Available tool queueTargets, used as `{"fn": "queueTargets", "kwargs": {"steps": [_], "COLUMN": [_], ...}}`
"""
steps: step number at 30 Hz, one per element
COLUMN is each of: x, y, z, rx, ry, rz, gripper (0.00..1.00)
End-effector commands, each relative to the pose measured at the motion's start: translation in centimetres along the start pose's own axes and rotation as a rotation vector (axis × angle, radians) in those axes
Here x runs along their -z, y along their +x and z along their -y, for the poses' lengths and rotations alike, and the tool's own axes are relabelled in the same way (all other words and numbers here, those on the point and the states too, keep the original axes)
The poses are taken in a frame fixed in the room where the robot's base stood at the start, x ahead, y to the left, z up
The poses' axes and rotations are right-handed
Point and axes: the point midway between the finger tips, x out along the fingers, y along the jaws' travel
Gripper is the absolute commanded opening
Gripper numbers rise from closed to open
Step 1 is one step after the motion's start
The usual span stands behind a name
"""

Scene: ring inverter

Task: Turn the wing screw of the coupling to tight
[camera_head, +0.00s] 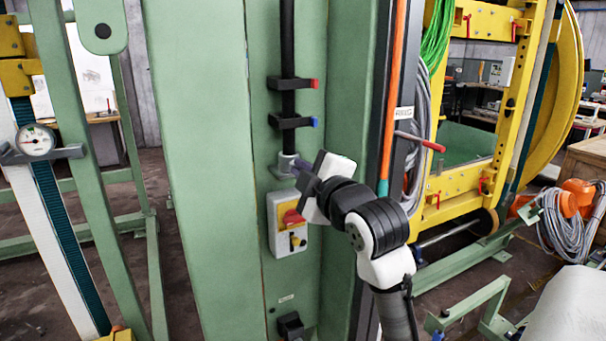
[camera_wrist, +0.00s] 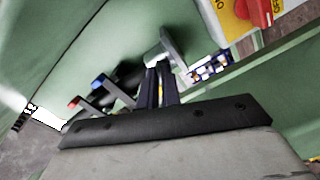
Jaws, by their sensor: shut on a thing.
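The grey coupling (camera_head: 286,160) sits at the lower end of a black vertical rod on the green column. My gripper (camera_head: 298,168) reaches it from the right, with its dark fingertips at the coupling's front. In the wrist view the fingers (camera_wrist: 159,70) are close together and shut, pointing at the grey coupling (camera_wrist: 168,48). The wing screw is hidden between and behind the fingertips, so its angle cannot be told.
A switch box (camera_head: 285,226) with a red and yellow knob is close below my gripper. Clamps with a red tip (camera_head: 314,84) and a blue tip (camera_head: 314,122) stick out above. An orange tube (camera_head: 393,95) and a red-tipped lever (camera_head: 420,141) are to the right.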

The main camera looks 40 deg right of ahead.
Motion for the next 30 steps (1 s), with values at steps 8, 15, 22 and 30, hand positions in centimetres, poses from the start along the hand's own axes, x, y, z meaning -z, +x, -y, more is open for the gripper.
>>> {"fn": "queueTargets", "kwargs": {"steps": [8,15,22,30], "x": [0.11,0.15,0.19,0.15], "y": [0.09,0.08,0.08,0.07], "z": [0.13,0.07,0.0,-0.03], "rx": [0.004,0.005,0.006,0.006], "ry": [0.268,0.495,0.713,0.971], "rz": [-0.003,-0.001,-0.001,0.002], "gripper": [0.0,0.0,0.0,0.0]}}
